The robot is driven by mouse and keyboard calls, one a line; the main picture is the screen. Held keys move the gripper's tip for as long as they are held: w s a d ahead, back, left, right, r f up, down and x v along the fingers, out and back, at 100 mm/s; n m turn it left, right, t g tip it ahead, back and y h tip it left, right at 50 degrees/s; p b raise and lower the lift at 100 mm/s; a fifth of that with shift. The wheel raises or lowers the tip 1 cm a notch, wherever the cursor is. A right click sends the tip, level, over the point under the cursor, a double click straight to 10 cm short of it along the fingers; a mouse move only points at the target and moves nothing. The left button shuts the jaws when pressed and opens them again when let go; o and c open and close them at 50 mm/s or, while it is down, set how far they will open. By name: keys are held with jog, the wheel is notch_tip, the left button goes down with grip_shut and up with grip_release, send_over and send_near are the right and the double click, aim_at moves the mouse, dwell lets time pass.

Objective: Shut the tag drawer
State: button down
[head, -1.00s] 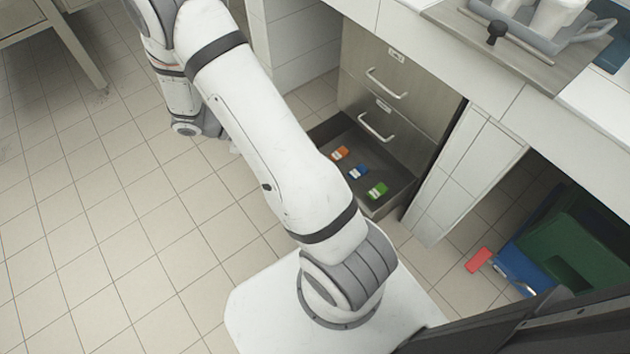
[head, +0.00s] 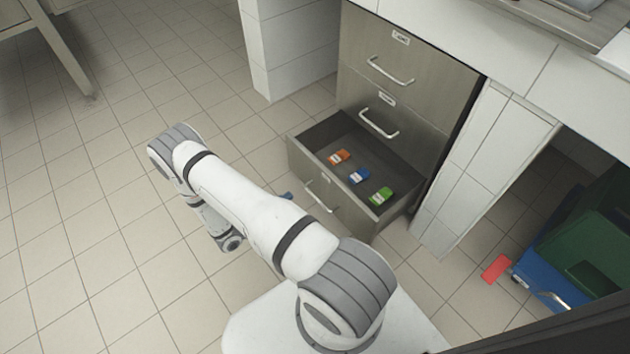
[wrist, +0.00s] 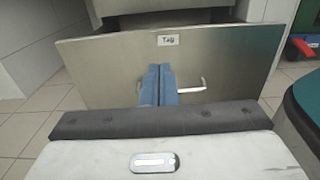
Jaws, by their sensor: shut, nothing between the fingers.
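The tag drawer (head: 300,165) is the bottom drawer of a grey metal cabinet and stands pulled out. Orange (head: 339,157), blue (head: 358,176) and green (head: 381,196) tags lie inside it. In the wrist view its front (wrist: 100,68) fills the middle, with a "TAG" label (wrist: 168,40) and a bar handle (wrist: 193,88). My gripper (wrist: 158,72) is shut and empty, its blue fingers pointing at the drawer front, over the handle's left part. I cannot tell whether they touch it. In the head view my gripper (head: 287,196) is mostly hidden behind my arm.
Two upper drawers (head: 400,60) of the cabinet are shut. A white tiled pillar (head: 485,160) stands right of it. The tiled floor at left is clear.

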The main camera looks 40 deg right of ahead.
aim_at(323, 173)
jog(key=d+b, duration=0.1)
jog(key=d, duration=0.3)
jog(key=d+b, duration=0.1)
jog(key=d, duration=0.3)
jog(key=d+b, duration=0.1)
jog(key=d, duration=0.2)
jog(key=shift+w+d+f+b, duration=0.1)
jog(key=shift+w+d+b, duration=0.3)
jog(key=shift+d, duration=0.4)
jog(key=shift+a, duration=0.1)
